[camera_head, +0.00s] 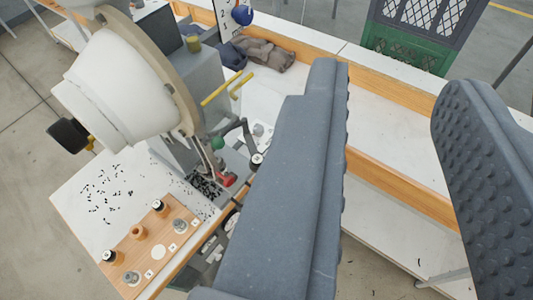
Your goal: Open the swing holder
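The eyelet press (125,95), with a big white rounded body, stands on the bench at the left. Below it are a dark curved arm (238,127), a green knob (217,143) and a red part (228,180). I cannot tell for certain which part is the swing holder, or whether it is open. My gripper (398,80) shows as two thick grey fingers set wide apart, with nothing between them. Its left finger is just right of the press's lower parts in the picture and hides some of the bench there. No contact with the press shows.
A wooden strip (128,248) with several small pots lies at the bench's front left. Small black bits (105,190) are scattered on the white top. Yellow bars (221,88) stick out beside the press. Dark gloves (262,54) and a green crate (405,50) are farther back.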

